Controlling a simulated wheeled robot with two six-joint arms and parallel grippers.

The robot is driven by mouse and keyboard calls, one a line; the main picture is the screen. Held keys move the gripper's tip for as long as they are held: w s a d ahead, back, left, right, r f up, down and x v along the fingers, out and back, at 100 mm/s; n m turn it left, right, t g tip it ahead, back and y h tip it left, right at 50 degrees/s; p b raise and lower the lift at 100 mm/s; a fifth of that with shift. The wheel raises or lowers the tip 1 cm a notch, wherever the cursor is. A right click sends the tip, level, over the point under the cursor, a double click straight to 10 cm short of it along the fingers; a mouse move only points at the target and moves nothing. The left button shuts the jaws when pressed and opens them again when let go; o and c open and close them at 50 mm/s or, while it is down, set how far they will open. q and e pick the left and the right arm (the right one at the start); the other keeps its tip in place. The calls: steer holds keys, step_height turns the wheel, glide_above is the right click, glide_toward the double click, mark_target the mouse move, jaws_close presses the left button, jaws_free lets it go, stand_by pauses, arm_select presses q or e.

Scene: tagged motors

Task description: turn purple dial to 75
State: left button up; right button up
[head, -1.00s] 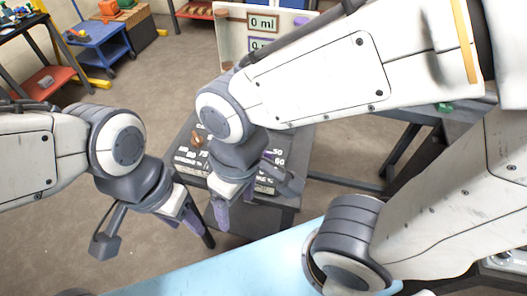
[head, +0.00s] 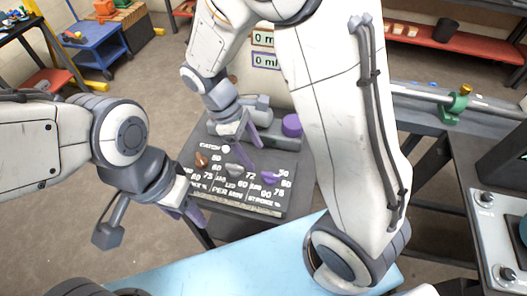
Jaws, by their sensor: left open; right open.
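The purple dial (head: 270,178) sits at the right of a row of dials on a dark panel (head: 245,208) with white numbers. Numbers such as 50, 60 and 90 are printed around it; its exact setting is too small to read. My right gripper (head: 245,138) is open above the far part of the panel, beyond and left of the purple dial and apart from it. My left gripper (head: 186,210) is open and empty near the panel's left front corner.
A brown dial (head: 201,160) and a grey dial (head: 233,169) are left of the purple one. A purple cylinder (head: 291,126) stands at the panel's back. A light blue surface (head: 225,267) lies in front. A control box (head: 497,235) is at right.

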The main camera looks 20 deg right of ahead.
mark_target(270, 175)
steer(key=x, duration=1.1)
steer(key=shift+w+d+r, duration=0.1)
steer(key=shift+w+d, duration=0.25)
steer(key=shift+w, duration=0.05)
jaws_close()
steer(key=shift+d, duration=0.3)
steer(key=shift+a, duration=0.25)
